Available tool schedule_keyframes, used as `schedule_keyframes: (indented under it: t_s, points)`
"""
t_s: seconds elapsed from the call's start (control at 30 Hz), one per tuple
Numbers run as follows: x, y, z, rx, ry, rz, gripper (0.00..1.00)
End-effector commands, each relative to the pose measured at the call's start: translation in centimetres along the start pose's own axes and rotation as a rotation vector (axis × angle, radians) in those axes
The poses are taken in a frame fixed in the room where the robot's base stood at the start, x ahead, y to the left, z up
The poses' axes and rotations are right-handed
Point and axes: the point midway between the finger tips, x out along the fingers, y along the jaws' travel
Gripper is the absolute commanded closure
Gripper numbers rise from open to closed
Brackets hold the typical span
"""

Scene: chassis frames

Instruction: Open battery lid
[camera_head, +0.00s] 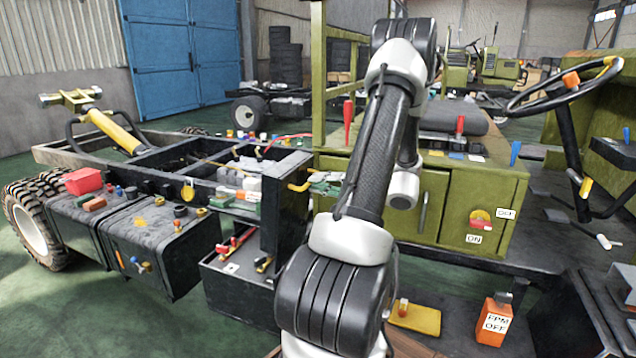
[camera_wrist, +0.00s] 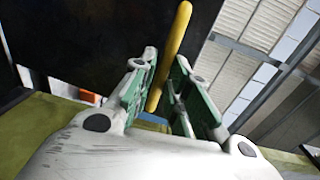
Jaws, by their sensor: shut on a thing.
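My gripper (camera_head: 318,182) is at the end of my arm, left of the green cabinet, with part of it hidden behind my arm. Its fingers (camera_wrist: 160,95) are closed around a yellow handle (camera_wrist: 172,50). The handle also shows in the head view (camera_head: 299,187), on the edge of a dark upright panel (camera_head: 285,205) that looks like the battery lid. The panel fills the upper left of the wrist view (camera_wrist: 90,40). Below it stands the dark battery box (camera_head: 235,298), its top showing, with red (camera_head: 236,243) and yellow (camera_head: 263,264) terminals.
A dark tank (camera_head: 150,250) with small knobs and the chassis frame (camera_head: 160,150) lie to the left. The green cabinet (camera_head: 470,215) stands close on the right. Green floor is clear at lower left.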

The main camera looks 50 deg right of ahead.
Motion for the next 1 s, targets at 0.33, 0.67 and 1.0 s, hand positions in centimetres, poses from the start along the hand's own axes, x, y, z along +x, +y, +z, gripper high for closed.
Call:
schedule_keyframes:
  t_s: [0.33,0.67,1.0]
  points:
    - [0.15,0.96,0.47,0.012,-0.010,0.021,0.67]
    - [0.07,0.69,0.24,0.007,-0.005,0.017,0.67]
    - [-0.24,0.57,0.13,0.005,-0.003,0.015,0.67]
